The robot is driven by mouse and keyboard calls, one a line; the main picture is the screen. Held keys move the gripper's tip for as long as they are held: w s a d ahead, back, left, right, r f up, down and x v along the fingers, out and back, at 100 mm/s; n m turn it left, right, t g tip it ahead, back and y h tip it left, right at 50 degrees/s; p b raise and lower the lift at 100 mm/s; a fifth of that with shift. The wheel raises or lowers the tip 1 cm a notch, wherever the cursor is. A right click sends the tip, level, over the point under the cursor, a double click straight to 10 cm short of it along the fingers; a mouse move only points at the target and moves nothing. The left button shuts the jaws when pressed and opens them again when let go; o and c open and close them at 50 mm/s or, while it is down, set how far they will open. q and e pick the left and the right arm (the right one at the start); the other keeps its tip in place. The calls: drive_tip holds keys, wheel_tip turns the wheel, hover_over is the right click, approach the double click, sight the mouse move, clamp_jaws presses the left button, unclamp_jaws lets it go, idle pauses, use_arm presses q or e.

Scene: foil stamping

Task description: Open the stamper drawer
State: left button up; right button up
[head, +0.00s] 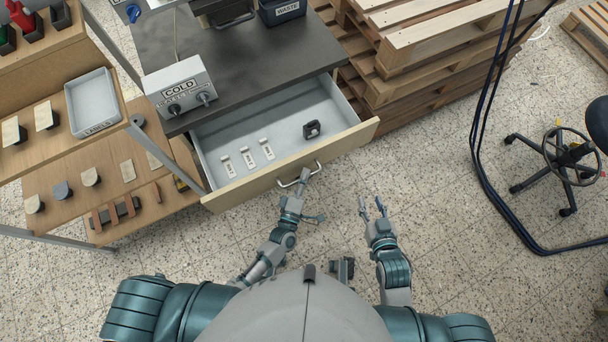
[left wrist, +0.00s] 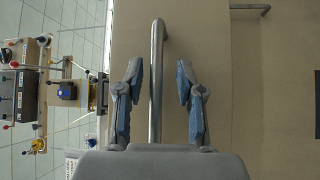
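The stamper drawer (head: 345,142) stands pulled well out from under the dark worktop, its grey inside showing in the head view. Its metal handle (head: 287,184) is on the pale front panel. My left gripper (head: 305,194) is at the handle. In the left wrist view, the handle bar (left wrist: 157,75) lies between the fingers of my left gripper (left wrist: 160,70), with a gap on both sides, so the gripper is open around it. My right gripper (head: 371,204) is open and empty, over the floor to the right of the handle.
In the drawer lie three small white labelled pieces (head: 248,160) and a dark block (head: 312,129). Wooden shelves (head: 65,150) stand left, stacked pallets (head: 430,45) right. The floor at right is mostly clear, with cables and a stool.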

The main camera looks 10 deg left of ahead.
use_arm(q)
drive_tip(key=shift+s+a, duration=0.1)
drive_tip(key=shift+s, duration=0.2)
drive_tip(key=v, duration=1.1)
drive_tip(key=shift+s, duration=0.2)
drive_tip(key=shift+f, duration=0.1)
